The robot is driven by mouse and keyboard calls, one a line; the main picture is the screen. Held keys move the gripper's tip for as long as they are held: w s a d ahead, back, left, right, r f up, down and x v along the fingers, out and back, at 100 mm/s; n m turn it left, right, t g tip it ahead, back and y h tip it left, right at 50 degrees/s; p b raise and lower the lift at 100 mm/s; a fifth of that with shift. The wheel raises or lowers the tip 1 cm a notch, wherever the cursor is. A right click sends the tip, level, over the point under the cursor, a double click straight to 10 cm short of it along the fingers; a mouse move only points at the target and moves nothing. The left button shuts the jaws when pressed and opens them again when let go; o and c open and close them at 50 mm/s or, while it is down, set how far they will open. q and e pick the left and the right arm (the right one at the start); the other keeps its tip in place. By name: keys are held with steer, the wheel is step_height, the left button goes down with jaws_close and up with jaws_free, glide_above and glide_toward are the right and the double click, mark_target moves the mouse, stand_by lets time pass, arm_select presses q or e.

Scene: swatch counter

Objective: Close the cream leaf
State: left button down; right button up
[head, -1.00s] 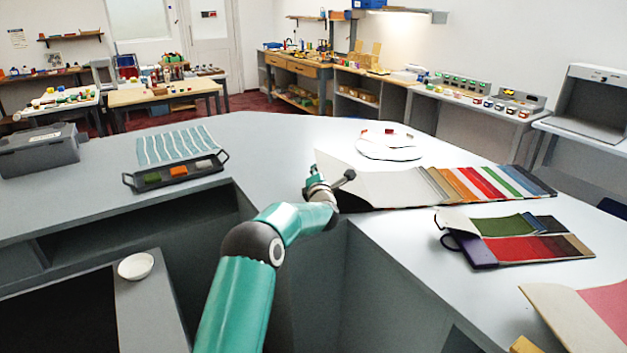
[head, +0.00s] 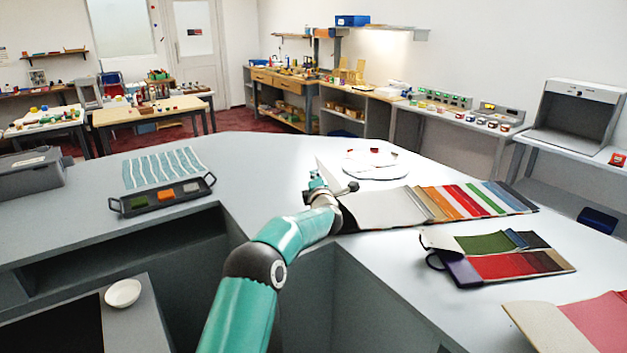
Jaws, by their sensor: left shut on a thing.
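A fan-like swatch book lies open on the grey counter, with coloured strips (head: 470,203) on its right and a pale flat page (head: 385,208) on its left. A pale, cream-looking leaf (head: 327,171) stands up at the book's left end, seen nearly edge-on as a narrow wedge. My left gripper (head: 318,184) is at this leaf, shut on its edge; the fingertips are small and partly hidden by the wrist. My right gripper is not in view.
A round white card (head: 376,165) lies behind the book. A second swatch book (head: 500,258) and a third with a beige cover (head: 541,328) lie to the right. A black tray (head: 163,198) and striped cloth (head: 165,167) are at left. Bare counter (head: 255,165) lies between.

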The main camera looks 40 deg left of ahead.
arm_select(q)
steer(key=shift+d+f, duration=0.1)
steer(key=c, duration=1.3)
jaws_free()
steer(key=v, duration=1.2)
steer(key=shift+w, duration=0.1)
